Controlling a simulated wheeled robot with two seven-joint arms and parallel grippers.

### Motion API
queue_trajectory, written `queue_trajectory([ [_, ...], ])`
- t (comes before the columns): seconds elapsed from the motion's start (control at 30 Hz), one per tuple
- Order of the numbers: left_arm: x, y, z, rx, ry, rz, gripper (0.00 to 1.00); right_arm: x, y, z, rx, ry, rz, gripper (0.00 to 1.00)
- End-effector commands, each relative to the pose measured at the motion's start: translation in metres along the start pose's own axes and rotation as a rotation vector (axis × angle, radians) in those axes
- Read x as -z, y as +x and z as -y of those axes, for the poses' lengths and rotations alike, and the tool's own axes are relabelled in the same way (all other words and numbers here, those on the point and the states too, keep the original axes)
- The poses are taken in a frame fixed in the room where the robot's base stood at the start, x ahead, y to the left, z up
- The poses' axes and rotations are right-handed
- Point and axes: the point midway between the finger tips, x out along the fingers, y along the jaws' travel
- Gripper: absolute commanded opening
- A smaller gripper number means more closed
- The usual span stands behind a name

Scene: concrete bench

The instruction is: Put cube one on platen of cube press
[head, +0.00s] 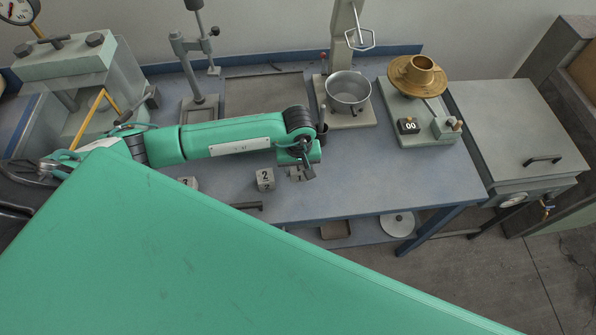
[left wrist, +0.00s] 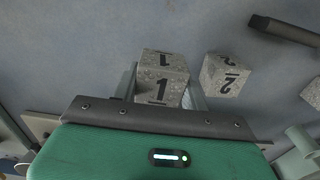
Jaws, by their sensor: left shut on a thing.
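Cube one (head: 295,174), a small grey concrete cube with a black "1", is at the front of the bench. It also shows in the left wrist view (left wrist: 162,88). My left gripper (head: 303,172) points down over it and is shut on it, with a finger on each side in the left wrist view (left wrist: 164,78). The cube is on or very close to the bench top; I cannot tell which. The cube press (head: 68,62), a pale green frame with a dial gauge, stands at the back left. Its platen is not clearly visible. My right gripper is not in view.
Cube two (head: 265,180) sits just left of cube one, and another cube (head: 189,183) lies farther left. A dark bar (head: 246,206) lies near the front edge. A steel pot (head: 348,88) and a brass-topped apparatus (head: 418,74) stand behind.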

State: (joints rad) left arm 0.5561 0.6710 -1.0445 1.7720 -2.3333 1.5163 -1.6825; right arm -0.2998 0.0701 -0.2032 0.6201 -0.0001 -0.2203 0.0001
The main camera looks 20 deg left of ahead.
Motion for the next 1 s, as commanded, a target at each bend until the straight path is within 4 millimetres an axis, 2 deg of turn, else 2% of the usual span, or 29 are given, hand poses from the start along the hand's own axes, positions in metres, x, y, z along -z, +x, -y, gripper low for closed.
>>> queue_trajectory([
  [0.3,0.000,0.036,0.000,0.000,0.000,0.000,0.14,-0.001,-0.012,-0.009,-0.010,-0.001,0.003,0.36],
  [0.7,0.001,0.043,0.000,-0.001,0.001,-0.002,0.14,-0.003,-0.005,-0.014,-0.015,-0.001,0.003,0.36],
  [0.73,0.000,0.042,0.000,0.000,0.001,-0.001,0.48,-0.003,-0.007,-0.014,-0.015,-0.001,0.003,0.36],
  [0.8,0.000,0.041,0.000,0.000,0.001,-0.001,0.62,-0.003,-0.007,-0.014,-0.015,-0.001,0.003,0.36],
  [0.83,0.000,0.041,0.000,0.000,0.001,-0.001,0.66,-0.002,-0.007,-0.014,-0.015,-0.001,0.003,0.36],
  [1.0,0.000,0.041,0.000,0.000,0.001,-0.001,0.66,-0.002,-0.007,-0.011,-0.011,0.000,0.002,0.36],
])
